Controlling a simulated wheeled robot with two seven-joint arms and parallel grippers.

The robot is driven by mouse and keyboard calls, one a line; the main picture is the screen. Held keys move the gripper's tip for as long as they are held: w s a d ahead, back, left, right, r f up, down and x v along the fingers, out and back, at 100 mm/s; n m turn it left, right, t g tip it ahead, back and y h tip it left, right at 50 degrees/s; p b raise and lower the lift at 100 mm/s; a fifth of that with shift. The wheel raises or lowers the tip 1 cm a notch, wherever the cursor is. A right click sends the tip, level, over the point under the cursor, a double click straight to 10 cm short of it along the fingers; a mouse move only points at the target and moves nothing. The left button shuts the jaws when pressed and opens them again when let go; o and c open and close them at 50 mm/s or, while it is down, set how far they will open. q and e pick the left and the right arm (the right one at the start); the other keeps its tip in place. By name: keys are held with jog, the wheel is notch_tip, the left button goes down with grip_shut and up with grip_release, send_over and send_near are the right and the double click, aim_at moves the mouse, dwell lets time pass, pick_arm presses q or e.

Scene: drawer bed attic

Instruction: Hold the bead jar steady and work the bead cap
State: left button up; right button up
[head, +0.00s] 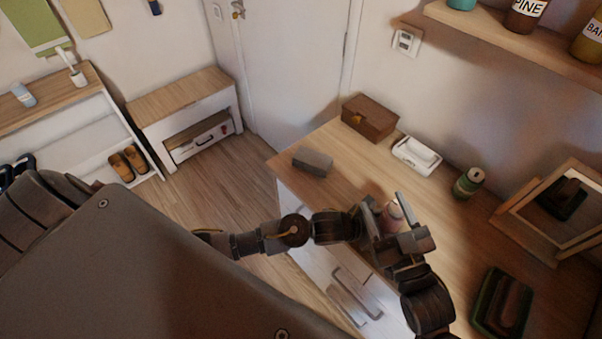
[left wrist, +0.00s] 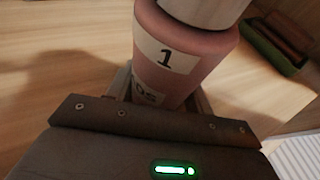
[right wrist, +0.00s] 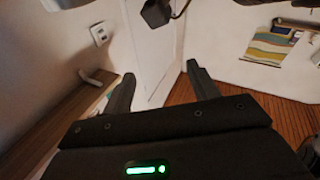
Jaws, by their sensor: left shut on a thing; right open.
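The bead jar (left wrist: 185,62) is pink with white labels, one reading "1", and has a pale grey cap (left wrist: 205,8) on top, partly cut off in the left wrist view. My left gripper (left wrist: 160,100) is shut on the jar's lower body. In the head view the jar (head: 393,214) is near the front edge of the desk, partly hidden by my grippers. My right gripper (head: 405,222) is close beside the jar in the head view. In the right wrist view its fingers (right wrist: 161,86) are apart with nothing between them.
On the wooden desk (head: 345,150) are a brown box (head: 370,117), a grey block (head: 313,162), a white tray (head: 417,156), a green jar (head: 469,182), a framed mirror (head: 560,215) and a dark green tray (head: 480,318). A shelf (head: 515,45) with jars is above.

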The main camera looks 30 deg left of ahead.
jog(key=s+a+r+n+g+y, duration=0.2)
jog(key=s+a+r+n+g, duration=0.2)
jog(key=a+n+g, duration=0.3)
jog(key=s+a+r+n+g+y, duration=0.1)
jog(key=s+a+r+n+g, duration=0.3)
jog(key=n, duration=0.9)
jog(key=shift+s+a+r+g+y, duration=0.4)
jog(key=shift+a+r+g, duration=1.4)
jog(key=shift+g, duration=0.6)
